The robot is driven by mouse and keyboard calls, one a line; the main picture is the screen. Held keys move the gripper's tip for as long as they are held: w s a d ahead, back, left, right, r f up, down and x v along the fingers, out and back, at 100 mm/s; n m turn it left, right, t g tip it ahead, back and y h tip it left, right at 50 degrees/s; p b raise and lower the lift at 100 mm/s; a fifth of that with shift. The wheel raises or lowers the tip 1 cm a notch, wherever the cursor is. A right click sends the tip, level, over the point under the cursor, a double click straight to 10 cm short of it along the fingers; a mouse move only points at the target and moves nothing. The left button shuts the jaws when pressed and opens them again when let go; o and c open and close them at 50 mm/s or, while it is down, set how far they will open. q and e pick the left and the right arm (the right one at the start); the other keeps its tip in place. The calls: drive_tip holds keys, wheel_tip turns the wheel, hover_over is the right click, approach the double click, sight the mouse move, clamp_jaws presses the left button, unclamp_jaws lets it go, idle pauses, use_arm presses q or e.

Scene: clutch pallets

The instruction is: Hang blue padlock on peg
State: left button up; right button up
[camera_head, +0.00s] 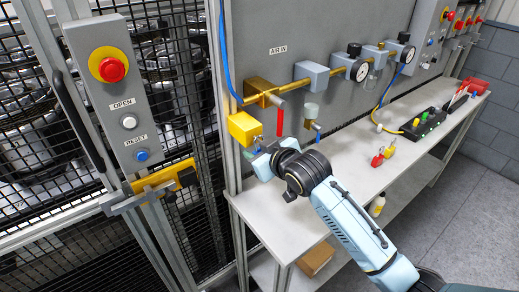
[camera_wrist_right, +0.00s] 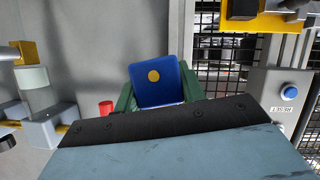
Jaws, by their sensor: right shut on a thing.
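The blue padlock (camera_wrist_right: 157,92) shows in the right wrist view as a blue block with a round yellow spot. It sits between the green fingers of my right gripper, which is shut on it. Its shackle cannot be made out. In the head view my right gripper (camera_head: 258,151) is just below a yellow box (camera_head: 243,127) on the frame post; the padlock is mostly hidden there. I cannot clearly make out a peg in either view. My left gripper is not in view.
A red handle (camera_head: 280,119) hangs from the brass air line right of the gripper. A red padlock (camera_head: 377,159) and a yellow padlock (camera_head: 390,148) stand on the white bench (camera_head: 345,165). A mesh gate with a button panel (camera_head: 112,95) is at left.

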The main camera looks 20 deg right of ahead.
idle(0.4)
drive_tip(key=o, duration=1.1)
